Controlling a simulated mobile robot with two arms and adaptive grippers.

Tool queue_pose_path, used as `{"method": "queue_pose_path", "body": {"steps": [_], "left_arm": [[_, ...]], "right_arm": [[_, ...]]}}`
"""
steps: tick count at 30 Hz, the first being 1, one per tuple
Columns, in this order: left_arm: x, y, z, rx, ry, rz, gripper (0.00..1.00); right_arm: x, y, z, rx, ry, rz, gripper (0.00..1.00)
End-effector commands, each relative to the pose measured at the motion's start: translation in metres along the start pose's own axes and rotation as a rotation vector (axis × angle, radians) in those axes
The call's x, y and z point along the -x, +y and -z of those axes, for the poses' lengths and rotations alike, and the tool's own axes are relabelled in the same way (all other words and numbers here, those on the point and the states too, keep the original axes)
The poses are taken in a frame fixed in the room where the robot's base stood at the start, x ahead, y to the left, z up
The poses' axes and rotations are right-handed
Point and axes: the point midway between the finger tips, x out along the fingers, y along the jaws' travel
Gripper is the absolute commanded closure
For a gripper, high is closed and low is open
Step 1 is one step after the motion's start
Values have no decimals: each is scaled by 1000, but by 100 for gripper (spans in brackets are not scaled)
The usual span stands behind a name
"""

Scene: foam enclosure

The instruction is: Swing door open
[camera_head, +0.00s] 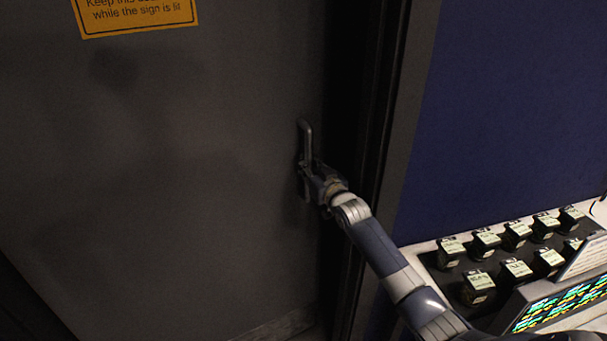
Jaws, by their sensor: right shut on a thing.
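A large dark grey door (170,190) fills the left and middle of the head view. It has a vertical metal handle (307,135) near its right edge. My right arm reaches in from the lower right, and my right gripper (306,178) is shut on the lower part of the handle. The gripper's fingers are small and dim here and cover part of the handle. The dark door frame (385,150) stands just right of the door's edge. My left gripper is not in view.
A yellow sign (135,14) is on the door at the top left. A blue panel (510,110) is right of the frame. Below it, a tray (447,287) holds several dark labelled jars, beside a device with a lit coloured screen (560,305).

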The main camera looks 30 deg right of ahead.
Motion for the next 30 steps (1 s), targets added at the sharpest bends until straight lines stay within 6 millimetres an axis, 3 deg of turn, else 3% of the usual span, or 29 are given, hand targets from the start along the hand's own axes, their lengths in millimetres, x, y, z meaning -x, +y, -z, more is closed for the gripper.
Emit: {"method": "queue_pose_path", "body": {"steps": [1,7,8,11,23,30], "left_arm": [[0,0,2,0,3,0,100],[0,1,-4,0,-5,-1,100],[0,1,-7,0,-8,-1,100],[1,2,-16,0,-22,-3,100],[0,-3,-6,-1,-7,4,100],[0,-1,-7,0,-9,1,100]], "right_arm": [[1,-1,-10,-1,-19,1,100],[2,-1,-10,-1,-20,1,100],[2,-1,-10,-1,-19,1,83],[2,-1,-8,-1,-17,1,62],[4,-1,-7,0,-13,1,62],[29,-1,-8,-2,-15,2,62]]}}
